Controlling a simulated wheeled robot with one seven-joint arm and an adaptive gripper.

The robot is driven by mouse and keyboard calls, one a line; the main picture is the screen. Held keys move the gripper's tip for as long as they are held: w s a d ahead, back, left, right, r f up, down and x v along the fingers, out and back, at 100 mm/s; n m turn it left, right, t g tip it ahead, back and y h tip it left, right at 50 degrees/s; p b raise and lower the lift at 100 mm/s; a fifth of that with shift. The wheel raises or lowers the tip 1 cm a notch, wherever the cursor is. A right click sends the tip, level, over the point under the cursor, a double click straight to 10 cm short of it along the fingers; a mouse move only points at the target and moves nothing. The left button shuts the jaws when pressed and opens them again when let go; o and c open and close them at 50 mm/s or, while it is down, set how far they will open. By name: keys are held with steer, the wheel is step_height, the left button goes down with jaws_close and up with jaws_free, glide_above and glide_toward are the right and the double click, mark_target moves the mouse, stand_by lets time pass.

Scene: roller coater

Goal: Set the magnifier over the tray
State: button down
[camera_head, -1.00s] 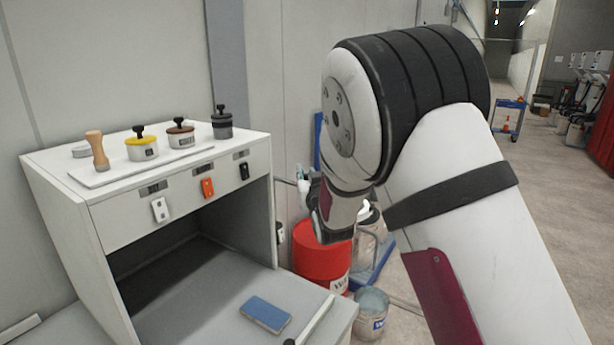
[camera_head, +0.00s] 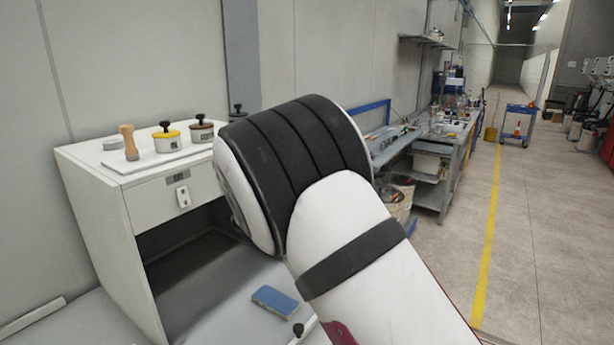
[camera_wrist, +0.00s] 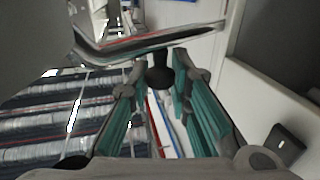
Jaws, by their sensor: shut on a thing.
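In the wrist view my gripper (camera_wrist: 160,66) is shut on a black knob between its teal pads. A broad, shiny, curved piece (camera_wrist: 150,42) lies across the fingertips; it looks like part of the magnifier, but its full shape is cut off. In the head view my arm hides the gripper and what it holds. A thin white tray-like plate (camera_head: 128,170) lies on top of the white cabinet. I cannot tell whether this plate is the task's tray.
The white cabinet (camera_head: 125,225) has an open bay with a grey floor. A blue pad (camera_head: 275,301) and a small black knob (camera_head: 298,329) are at the front. A cluttered workbench (camera_head: 435,150) stands at the back right.

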steer(key=shift+s+a+m+g+h+b, duration=0.25)
steer(key=shift+a+m+g+h+b, duration=0.3)
steer(key=shift+a+m+h+b, duration=0.45)
steer(key=shift+s+a+m+g+h+b, duration=0.2)
steer(key=shift+a+m+g+h+b, duration=0.35)
steer(key=shift+h, duration=0.75)
steer(key=shift+r, duration=0.1)
steer(key=c, duration=1.5)
jaws_free()
steer(key=shift+s+a, duration=0.1)
steer(key=shift+v, duration=3.7)
